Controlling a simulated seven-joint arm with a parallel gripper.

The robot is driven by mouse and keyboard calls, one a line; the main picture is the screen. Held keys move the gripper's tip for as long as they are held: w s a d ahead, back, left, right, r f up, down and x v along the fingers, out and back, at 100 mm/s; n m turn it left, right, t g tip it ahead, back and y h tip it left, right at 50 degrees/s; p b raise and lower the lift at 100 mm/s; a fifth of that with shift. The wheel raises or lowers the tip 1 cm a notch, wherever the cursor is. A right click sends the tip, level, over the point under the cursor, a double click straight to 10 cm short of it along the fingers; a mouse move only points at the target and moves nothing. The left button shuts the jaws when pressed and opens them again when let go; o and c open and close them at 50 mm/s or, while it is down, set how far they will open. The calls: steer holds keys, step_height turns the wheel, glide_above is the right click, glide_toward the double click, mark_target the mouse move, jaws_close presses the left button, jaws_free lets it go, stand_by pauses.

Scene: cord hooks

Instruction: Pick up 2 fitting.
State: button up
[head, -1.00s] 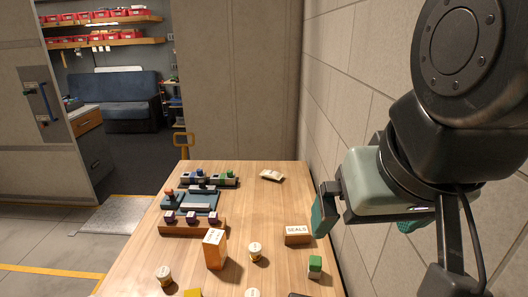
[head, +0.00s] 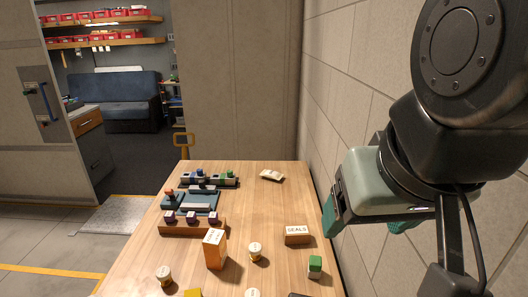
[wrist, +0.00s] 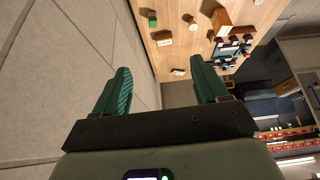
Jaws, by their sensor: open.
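My gripper (head: 365,222) hangs by the wall at the right of the table, its teal fingers apart and empty. In the wrist view its two fingers (wrist: 160,70) are wide apart with nothing between them. Small round cream-topped pieces stand on the table: one at front left (head: 165,274), one near the middle (head: 255,251) and one cut off at the bottom edge (head: 253,293). Their markings are too small to read, so I cannot tell which thing is the 2 fitting. A wooden rack (head: 190,228) holds several purple-and-white pieces.
A tall orange box (head: 215,250), a box marked SEALS (head: 297,235) and a green-and-white block (head: 315,267) stand nearby. A blue-grey fixture (head: 190,203) is behind the rack. A whitish object (head: 271,175) lies at the back. The table's (head: 250,210) centre is clear; the wall borders its right side.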

steer(key=w+f+n+g+h, duration=0.4)
steer(key=w+f+n+h, duration=0.25)
steer(key=f, duration=0.45)
steer(key=n+t+y, duration=0.2)
steer(key=n+t, duration=0.9)
steer(key=n, duration=1.4)
glide_toward(255, 294)
steer(key=shift+w+f, duration=0.5)
steer(key=shift+f, duration=0.3)
steer(key=shift+f+n, duration=0.25)
steer(key=shift+f, duration=0.05)
steer(key=x, duration=1)
steer(key=shift+w+f, duration=0.15)
steer(key=shift+w, duration=0.1)
steer(key=c, duration=1.1)
